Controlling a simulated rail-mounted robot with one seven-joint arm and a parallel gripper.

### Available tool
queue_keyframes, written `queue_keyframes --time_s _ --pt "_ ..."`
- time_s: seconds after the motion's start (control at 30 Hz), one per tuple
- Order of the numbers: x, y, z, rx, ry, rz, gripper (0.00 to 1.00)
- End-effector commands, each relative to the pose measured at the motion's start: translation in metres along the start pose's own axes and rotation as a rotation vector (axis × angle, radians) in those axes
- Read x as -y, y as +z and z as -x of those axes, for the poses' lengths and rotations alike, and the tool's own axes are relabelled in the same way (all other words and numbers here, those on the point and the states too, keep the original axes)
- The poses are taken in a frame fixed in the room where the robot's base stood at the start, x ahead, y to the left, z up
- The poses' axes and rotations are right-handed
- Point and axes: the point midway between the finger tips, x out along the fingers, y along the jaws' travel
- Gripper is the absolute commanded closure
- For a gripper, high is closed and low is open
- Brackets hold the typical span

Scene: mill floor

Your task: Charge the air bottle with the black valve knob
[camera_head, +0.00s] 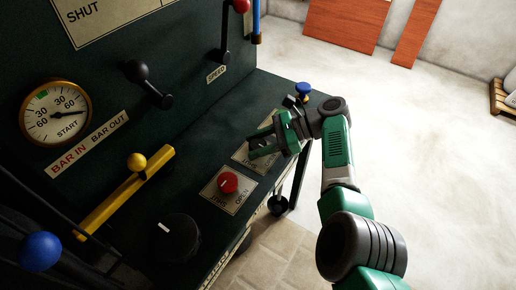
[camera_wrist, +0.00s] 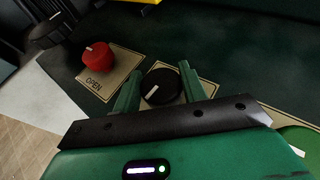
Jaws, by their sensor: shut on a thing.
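The black valve knob (camera_wrist: 162,87) with a white pointer line sits on a cream plate (camera_wrist: 207,92) in the wrist view. My gripper (camera_wrist: 159,84) has one green finger on each side of it and is shut on it. In the head view my gripper (camera_head: 256,145) is down at the console's right part, over a cream plate (camera_head: 241,156), and hides the knob. No air bottle can be made out. A round gauge (camera_head: 55,112) is on the upright panel at left.
A red knob (camera_head: 228,182) on a plate marked OPEN is close to my gripper. A large black dial (camera_head: 172,240), a yellow bar (camera_head: 122,195), a blue-topped knob (camera_head: 302,88) and levers (camera_head: 150,85) stand around.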

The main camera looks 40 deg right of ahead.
Motion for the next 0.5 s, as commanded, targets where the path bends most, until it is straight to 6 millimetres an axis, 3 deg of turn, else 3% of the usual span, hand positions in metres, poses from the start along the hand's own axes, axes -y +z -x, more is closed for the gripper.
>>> queue_keyframes --time_s 0.4,0.43,0.5 --pt "-0.0007 -0.0035 -0.0019 -0.005 0.006 -0.003 0.81" --pt "-0.0007 -0.0035 -0.0019 -0.005 0.006 -0.003 0.54" --pt "-0.0007 -0.0033 -0.0018 -0.005 0.006 -0.003 0.41"
